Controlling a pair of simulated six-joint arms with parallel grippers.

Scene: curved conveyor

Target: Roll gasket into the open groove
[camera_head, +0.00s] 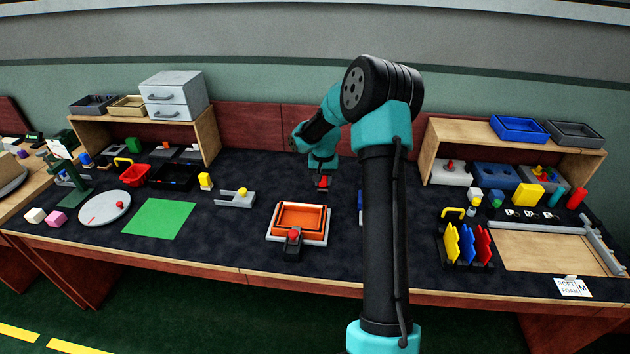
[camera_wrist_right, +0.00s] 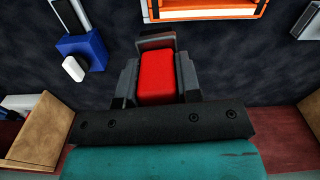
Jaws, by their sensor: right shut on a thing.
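My right gripper (camera_head: 322,178) is behind the orange tray, low over the dark bench mat. It is shut on a red block-like piece (camera_wrist_right: 157,78) with a dark part at its far end; the piece also shows as a small red patch (camera_head: 323,184) in the head view. The orange tray (camera_head: 300,206) sits on a white plate, apart from the gripper. Its near edge (camera_wrist_right: 205,14) shows at the top of the right wrist view, with a pale line along it. I cannot make out the gasket or groove for sure. My left gripper is not in view.
A dark block with a red top (camera_head: 293,244) stands at the tray's front. A blue tool with a white end (camera_wrist_right: 81,47) lies beside the gripper, mostly behind my arm in the head view. A green mat (camera_head: 160,218) lies left. Shelves stand at both back corners.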

